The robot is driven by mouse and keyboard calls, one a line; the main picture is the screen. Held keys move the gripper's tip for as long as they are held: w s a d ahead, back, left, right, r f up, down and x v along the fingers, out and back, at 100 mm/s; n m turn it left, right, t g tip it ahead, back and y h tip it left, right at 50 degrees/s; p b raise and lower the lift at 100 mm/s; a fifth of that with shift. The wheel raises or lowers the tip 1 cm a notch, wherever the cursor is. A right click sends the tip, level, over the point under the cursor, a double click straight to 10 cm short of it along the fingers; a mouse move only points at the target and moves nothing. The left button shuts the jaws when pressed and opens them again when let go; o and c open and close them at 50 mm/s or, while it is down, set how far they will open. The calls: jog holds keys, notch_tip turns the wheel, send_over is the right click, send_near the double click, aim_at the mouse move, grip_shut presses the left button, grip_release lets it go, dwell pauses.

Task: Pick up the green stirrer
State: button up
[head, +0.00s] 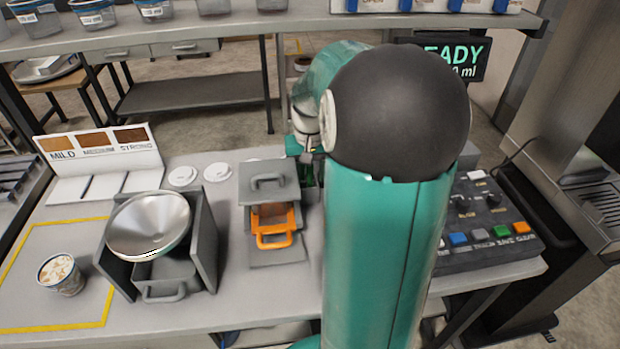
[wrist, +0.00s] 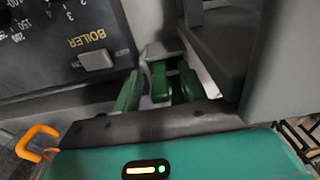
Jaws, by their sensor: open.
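The green stirrer (wrist: 159,82) shows in the wrist view as a short bright green block standing in front of a grey fitting. My gripper (wrist: 160,90) is open, with one darker green finger on each side of the block. Small gaps show, and I cannot tell whether either finger touches it. In the head view my arm hides most of this spot. Only a bit of dark green shows beside my gripper (head: 307,170), and I cannot tell there which part is the stirrer.
A grey box with an orange handle (head: 273,240) stands just left of my arm. A metal bowl (head: 150,224) sits in a grey stand further left. A cup (head: 60,275) stands inside a yellow outline. A button panel (head: 485,235) is on the right. The wrist view shows a BOILER panel (wrist: 70,35).

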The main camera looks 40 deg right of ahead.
grip_shut()
jog(key=shift+r, duration=0.15)
jog(key=shift+r, duration=0.55)
notch_tip(320, 180, up, 6)
jog(key=s+a, duration=0.2)
jog(key=s, duration=1.6)
jog(key=shift+a+f, duration=0.15)
jog(key=shift+a, duration=0.05)
